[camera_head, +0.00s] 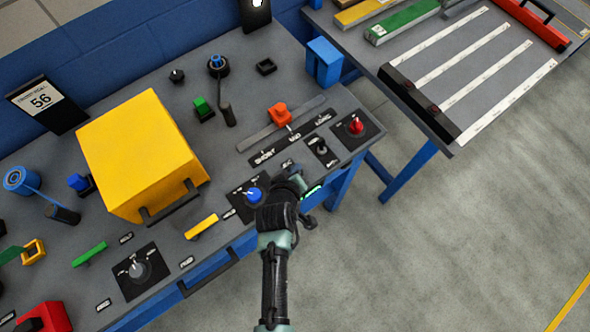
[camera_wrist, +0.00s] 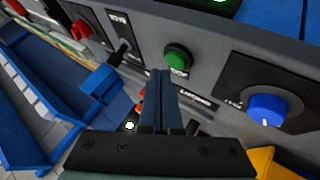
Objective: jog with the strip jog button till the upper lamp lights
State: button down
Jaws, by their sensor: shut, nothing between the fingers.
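A round green button (camera_wrist: 178,59) sits on the grey panel in the wrist view, with a small label below it that I cannot read clearly. It looks like the jog button, but I cannot confirm the name. My gripper (camera_wrist: 163,74) is shut and empty, its tips just beside and below the button in the picture; I cannot tell whether they touch it. In the head view my gripper (camera_head: 302,188) is over the panel's front edge and hides the button. I cannot make out the upper lamp or whether it is lit.
A blue knob (camera_wrist: 266,109) is right of the button in the wrist view. A toggle switch (camera_head: 321,149) and a red knob (camera_head: 355,127) are on the other side. A yellow box (camera_head: 140,150) stands on the bench. Open floor lies to the right.

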jog(key=shift+f+b, duration=0.4)
jog(key=shift+f, duration=0.05)
